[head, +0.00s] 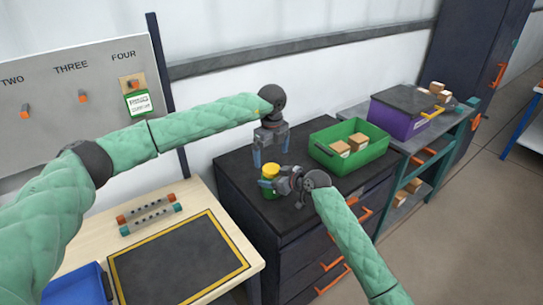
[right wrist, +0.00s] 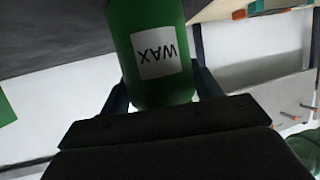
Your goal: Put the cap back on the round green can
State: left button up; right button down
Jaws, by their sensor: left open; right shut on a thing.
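The round green can (head: 269,188) stands on the dark cabinet top with a yellow cap (head: 269,170) at its top. I cannot tell whether the cap is fully seated. My right gripper (head: 268,184) is shut around the can's side, coming from the right. In the right wrist view the can (right wrist: 160,85) sits between the fingers, its white label reading WAX; its yellow top is not visible there. My left gripper (head: 271,158) is open, pointing down just above and behind the cap, with nothing seen between its fingers.
A green bin (head: 322,157) with small boxes stands right of my grippers on the dark cabinet (head: 235,185). A purple bin (head: 400,125) is farther right. The wooden table (head: 190,205) at left holds a black mat (head: 178,262) and a blue tray (head: 75,287).

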pick_arm(q)
notch_tip(320, 180, up, 11)
pick_arm(e)
jog(key=shift+r, duration=0.1)
dwell(0.3)
pick_arm(q)
jog(key=shift+f, duration=0.1)
pick_arm(e)
jog(key=shift+c, duration=1.2)
grip_release()
jog(key=shift+s+d, duration=0.2)
jog(key=shift+d, duration=0.1)
pick_arm(q)
jog(key=shift+f+b, duration=1.6)
pick_arm(e)
jog(key=v, duration=0.7)
